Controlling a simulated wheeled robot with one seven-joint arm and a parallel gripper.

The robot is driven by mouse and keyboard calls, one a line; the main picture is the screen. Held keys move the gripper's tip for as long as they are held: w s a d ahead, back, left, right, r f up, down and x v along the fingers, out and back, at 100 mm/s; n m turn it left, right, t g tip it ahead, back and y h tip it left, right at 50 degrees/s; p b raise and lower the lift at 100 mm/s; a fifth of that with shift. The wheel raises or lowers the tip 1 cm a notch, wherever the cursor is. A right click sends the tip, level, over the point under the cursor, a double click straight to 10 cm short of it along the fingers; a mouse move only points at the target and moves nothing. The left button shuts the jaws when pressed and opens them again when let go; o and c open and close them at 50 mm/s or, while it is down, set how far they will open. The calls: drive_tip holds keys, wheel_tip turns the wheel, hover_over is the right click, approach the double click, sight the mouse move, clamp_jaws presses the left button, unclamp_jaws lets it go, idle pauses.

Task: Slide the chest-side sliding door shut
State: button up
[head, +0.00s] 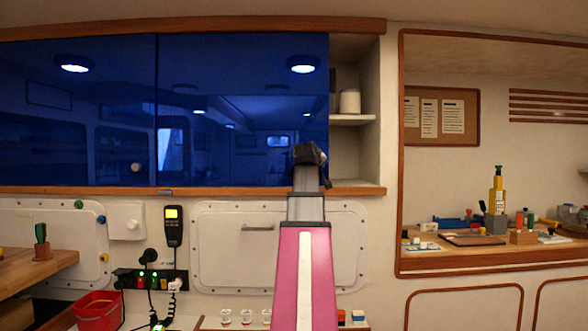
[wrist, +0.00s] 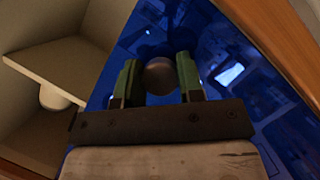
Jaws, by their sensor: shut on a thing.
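The wall cabinet (head: 200,27) has two glossy dark blue sliding doors. The left door (head: 75,125) carries a round pale knob (head: 135,167). The right door (head: 230,110) ends short of the cabinet's right side, leaving a narrow open gap there. My gripper (head: 310,156) is at the lower right part of this right door. In the wrist view its two green fingers stand on either side of a round knob (wrist: 160,76) on the blue panel and are shut on it. In the head view my gripper hides this knob.
The gap shows a shelf (head: 352,119) with a white container (head: 349,101). A wooden ledge (head: 255,190) runs under the doors. Below hang a handset (head: 172,226) and a closed wall panel (head: 210,270). At right, a recessed workbench (head: 470,263) holds several tools.

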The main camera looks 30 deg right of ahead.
drive_tip(key=s+d, duration=0.5)
drive_tip(key=d, duration=0.3)
drive_tip(key=s+d, duration=0.6)
drive_tip(key=d, duration=0.3)
drive_tip(key=o, duration=0.9)
drive_tip(key=shift+w, duration=0.1)
drive_tip(key=v, duration=1)
drive_tip(key=shift+s+a+r, duration=0.1)
drive_tip(key=shift+s+a, duration=0.15)
drive_tip(key=shift+s, duration=0.05)
